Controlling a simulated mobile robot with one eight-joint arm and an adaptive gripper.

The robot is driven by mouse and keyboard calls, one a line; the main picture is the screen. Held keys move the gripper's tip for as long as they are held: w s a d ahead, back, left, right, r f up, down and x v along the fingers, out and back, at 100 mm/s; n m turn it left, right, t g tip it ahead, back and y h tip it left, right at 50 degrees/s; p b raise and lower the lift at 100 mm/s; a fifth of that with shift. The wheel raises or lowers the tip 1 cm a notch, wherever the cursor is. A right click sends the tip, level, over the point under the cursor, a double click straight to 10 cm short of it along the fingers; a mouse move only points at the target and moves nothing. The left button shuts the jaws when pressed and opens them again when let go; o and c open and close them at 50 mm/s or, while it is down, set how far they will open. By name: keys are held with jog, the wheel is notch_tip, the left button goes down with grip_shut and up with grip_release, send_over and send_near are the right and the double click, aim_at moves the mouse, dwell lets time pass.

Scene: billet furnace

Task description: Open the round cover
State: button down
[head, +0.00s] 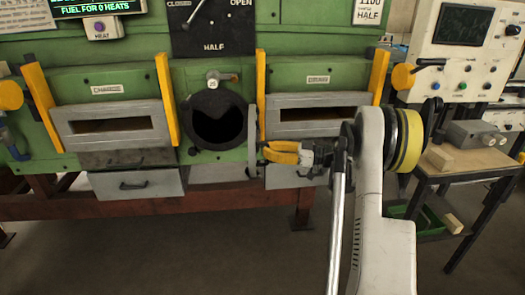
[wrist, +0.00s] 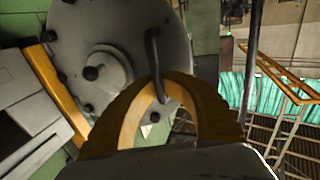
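The round cover (head: 252,141) is swung out from the green furnace front and shows nearly edge-on in the head view. The dark round opening (head: 217,121) it belongs to is uncovered, just left of it. In the wrist view the cover (wrist: 122,40) is a grey disc with a central boss, dark studs and a dark bar handle (wrist: 153,58). My gripper (head: 283,153) is right of the cover, its yellow fingers reaching to it. In the wrist view its fingers (wrist: 165,84) come together around the handle; the exact contact is partly hidden.
Slotted charge doors (head: 110,125) with yellow side bars flank the opening, and grey drawers (head: 137,183) sit below. A small table (head: 470,165) with blocks and a control console (head: 463,50) stand at the right. The floor in front is clear.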

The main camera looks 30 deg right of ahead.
jog(key=c, duration=1.5)
grip_release()
jog(key=v, duration=1.2)
